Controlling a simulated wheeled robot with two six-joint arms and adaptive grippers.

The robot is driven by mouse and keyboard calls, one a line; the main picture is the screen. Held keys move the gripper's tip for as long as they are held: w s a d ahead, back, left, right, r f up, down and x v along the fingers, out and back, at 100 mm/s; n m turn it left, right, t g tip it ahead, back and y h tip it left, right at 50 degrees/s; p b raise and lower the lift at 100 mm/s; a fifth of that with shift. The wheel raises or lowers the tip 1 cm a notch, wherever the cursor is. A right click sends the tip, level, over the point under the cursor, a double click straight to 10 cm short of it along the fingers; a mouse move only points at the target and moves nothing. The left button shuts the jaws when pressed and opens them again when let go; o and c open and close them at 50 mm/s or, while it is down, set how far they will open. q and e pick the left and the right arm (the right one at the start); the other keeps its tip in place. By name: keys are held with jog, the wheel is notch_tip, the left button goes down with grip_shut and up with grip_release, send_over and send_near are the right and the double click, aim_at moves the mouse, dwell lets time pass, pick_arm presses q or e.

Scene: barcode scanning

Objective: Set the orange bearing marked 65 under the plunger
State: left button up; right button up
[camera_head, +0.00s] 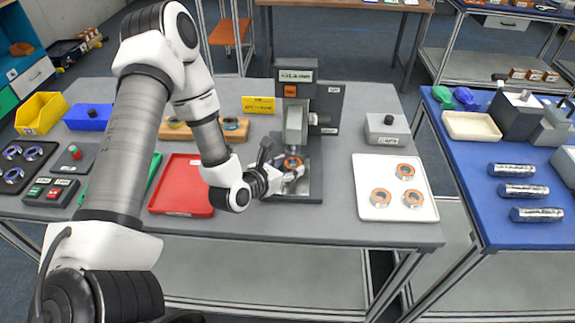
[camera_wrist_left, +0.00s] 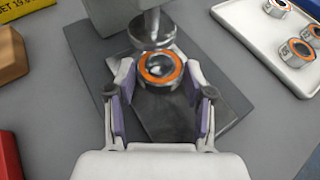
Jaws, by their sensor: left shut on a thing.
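My left gripper (camera_head: 290,168) is shut on an orange-rimmed bearing (camera_head: 292,162) at the press. In the left wrist view the bearing (camera_wrist_left: 160,70) sits between the fingertips of the left gripper (camera_wrist_left: 160,76), with its ring facing up. Its marking cannot be read. The round metal plunger (camera_wrist_left: 153,32) shows just beyond and above the bearing. The press (camera_head: 295,120) stands on a dark base plate (camera_head: 312,192). Whether the bearing touches the base or is centred under the plunger cannot be told. My right gripper is out of view.
A white tray (camera_head: 373,207) to the right of the press holds three more orange bearings. A red tray (camera_head: 180,207) lies to the left. A yellow sign (camera_head: 258,105) and a grey box (camera_head: 387,129) stand near the press. The table between press and white tray is clear.

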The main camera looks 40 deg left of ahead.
pick_arm(q)
jog(key=shift+s+f, duration=0.1)
jog(key=shift+f, duration=0.05)
jog(key=o, duration=1.3)
jog(key=shift+c, duration=0.2)
jog(key=shift+r, duration=0.35)
jog(key=v, duration=0.4)
jog(key=shift+s, duration=0.4)
jog(key=p+v, duration=0.7)
